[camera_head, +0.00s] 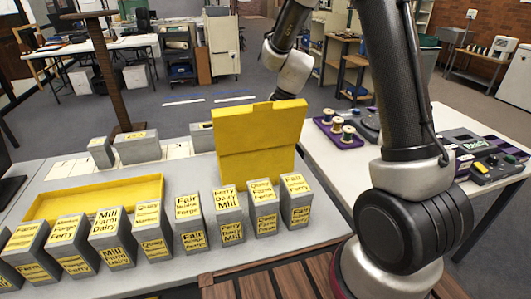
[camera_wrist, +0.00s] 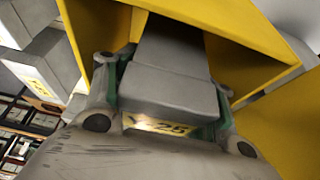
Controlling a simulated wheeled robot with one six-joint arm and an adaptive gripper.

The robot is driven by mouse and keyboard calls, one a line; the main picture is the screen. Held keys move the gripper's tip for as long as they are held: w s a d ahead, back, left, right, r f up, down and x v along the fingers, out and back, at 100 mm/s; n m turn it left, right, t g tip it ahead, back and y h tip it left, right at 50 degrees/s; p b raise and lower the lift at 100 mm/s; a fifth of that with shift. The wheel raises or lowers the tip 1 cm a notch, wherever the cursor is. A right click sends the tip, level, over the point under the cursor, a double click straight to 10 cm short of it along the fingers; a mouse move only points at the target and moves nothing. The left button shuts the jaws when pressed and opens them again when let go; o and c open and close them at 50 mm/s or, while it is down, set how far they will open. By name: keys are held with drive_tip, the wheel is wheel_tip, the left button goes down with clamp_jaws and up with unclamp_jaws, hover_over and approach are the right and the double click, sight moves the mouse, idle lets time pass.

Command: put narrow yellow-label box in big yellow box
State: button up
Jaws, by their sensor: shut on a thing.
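My gripper (camera_wrist: 165,95) is shut on a grey box (camera_wrist: 168,88) with a yellow label reading about "Y-25", seen in the wrist view. Yellow walls of the big yellow box (camera_wrist: 252,28) rise around the far part of the held box, which seems to reach into its opening. I cannot tell how deep it is or whether it touches the bottom. In the head view the big yellow box (camera_head: 262,128) stands upright at the table's right end, its tall yellow panel hiding my gripper and the held box.
Several grey boxes with yellow labels (camera_head: 188,220) stand in a row along the front edge. A low yellow tray (camera_head: 95,200) lies behind them at left. More grey boxes (camera_head: 138,147) stand at the back. A right-hand table holds a purple tray with spools (camera_head: 338,130).

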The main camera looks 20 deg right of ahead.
drive_tip(key=shift+f, duration=2.4)
drive_tip(key=shift+f, duration=0.6)
drive_tip(key=o, duration=1)
drive_tip(key=shift+r, duration=0.15)
drive_tip(key=shift+r, duration=0.3)
drive_tip(key=v, duration=1.2)
drive_tip(key=shift+r, duration=0.2)
